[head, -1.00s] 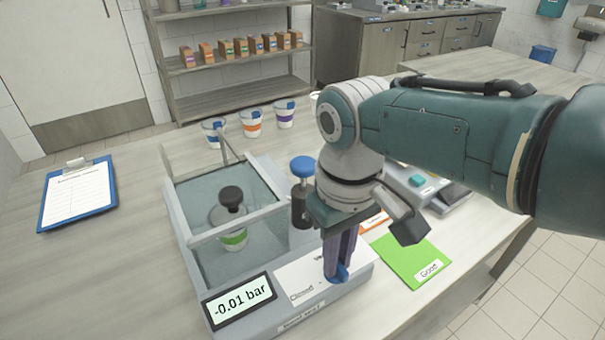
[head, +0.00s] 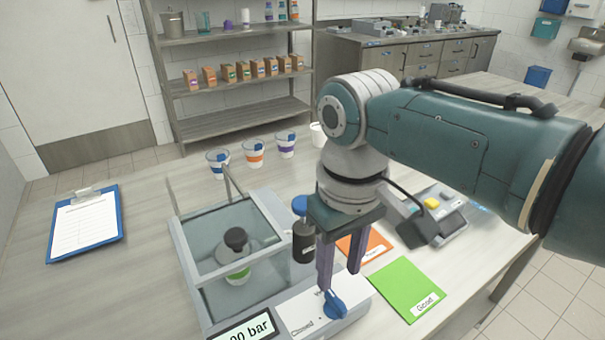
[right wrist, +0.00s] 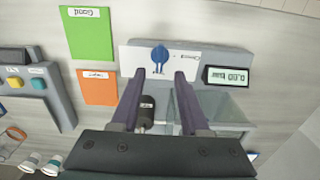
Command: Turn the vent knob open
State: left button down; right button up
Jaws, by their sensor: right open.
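The blue vent knob (head: 334,305) sits on the white label plate (head: 300,316) at the front of the vacuum chamber unit. The word "Closed" is printed left of it in the head view. My right gripper (head: 338,280) points down just above and behind the knob, fingers apart and empty. In the right wrist view, the knob (right wrist: 159,54) shows whole beyond the gap between the open fingertips (right wrist: 159,73). The display (right wrist: 227,76) appears to read 0.00 bar; the head view cuts it off. My left gripper is not in view.
A capped bottle (head: 236,262) stands in the clear chamber (head: 186,250). A dark cylinder with a blue top (head: 304,242) stands beside the right finger area. Green (head: 406,288) and orange (head: 372,246) cards lie right. A clipboard (head: 85,226) lies left.

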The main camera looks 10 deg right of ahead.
aim_at(335, 302)
notch_tip(335, 302, up, 4)
jog(key=shift+f+p, duration=0.25)
jog(key=shift+p, duration=0.05)
jog(key=s+f+t+y, duration=0.1)
jog(key=s+f+y, duration=0.15)
jog(key=s, duration=0.65)
jog(key=s+d+r+m+t+h, duration=0.1)
jog(key=s+d+r, duration=0.15)
jog(key=s, duration=0.35)
jog(key=s+d+r+m+t+h, duration=0.1)
jog(key=s+d+r, duration=0.1)
jog(key=s+d, duration=0.3)
notch_tip(335, 302, up, 37)
jog(key=p, duration=3.6)
jog(key=shift+s+t, duration=0.3)
jog(key=shift+s, duration=0.1)
jog(key=shift+a, duration=0.1)
